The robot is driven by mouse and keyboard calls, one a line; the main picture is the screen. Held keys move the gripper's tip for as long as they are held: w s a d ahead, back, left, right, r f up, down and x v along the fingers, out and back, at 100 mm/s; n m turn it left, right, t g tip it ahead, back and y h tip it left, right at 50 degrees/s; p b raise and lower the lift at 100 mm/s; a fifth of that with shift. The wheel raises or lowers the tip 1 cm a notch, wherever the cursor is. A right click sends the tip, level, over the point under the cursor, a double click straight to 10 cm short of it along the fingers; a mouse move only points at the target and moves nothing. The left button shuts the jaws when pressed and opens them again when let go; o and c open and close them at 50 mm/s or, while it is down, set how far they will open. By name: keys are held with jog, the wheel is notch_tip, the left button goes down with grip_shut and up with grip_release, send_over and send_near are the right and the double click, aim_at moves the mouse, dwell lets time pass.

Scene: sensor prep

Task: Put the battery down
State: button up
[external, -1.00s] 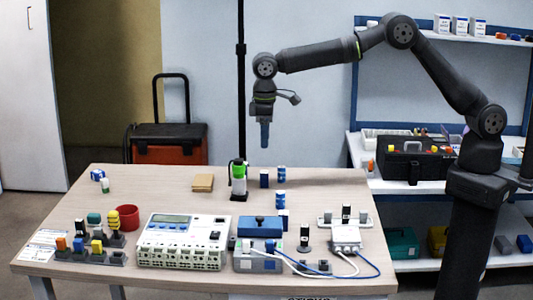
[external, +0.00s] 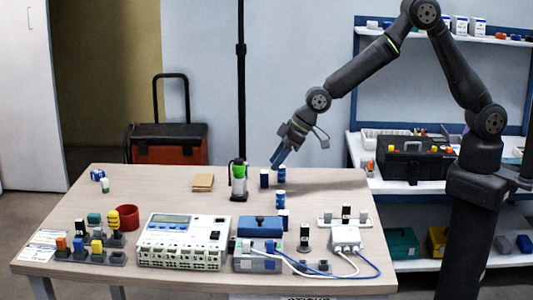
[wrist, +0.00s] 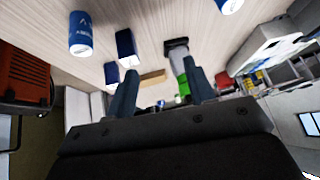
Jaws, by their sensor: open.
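Blue and white batteries stand on the wooden table. In the external view one battery (external: 281,174) is just below my gripper, another (external: 281,200) is nearer the front, and a darker blue one (external: 264,179) stands to the left. In the wrist view a large blue battery (wrist: 81,35) and a blue and white block-like one (wrist: 126,48) show beyond the fingers. My gripper (external: 279,158) is tilted down to the left, above the table. The wrist view shows its fingers (wrist: 160,92) apart, with no battery held between them.
A green and white bottle (external: 239,180) in a black holder stands left of the batteries. A tan block (external: 203,182) lies farther left. A white meter unit (external: 183,242), a blue box (external: 260,226) and a cabled white box (external: 346,237) crowd the front. The left rear tabletop is mostly clear.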

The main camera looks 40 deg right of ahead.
aim_at(265, 171)
jog(key=s+d+r+t+y, duration=0.25)
jog(key=s+d+t, duration=0.25)
jog(key=d, duration=0.5)
jog(key=shift+m, duration=0.3)
jog(key=x, duration=1.7)
jog(key=shift+f, duration=0.15)
jog(key=shift+s, duration=0.1)
grip_shut()
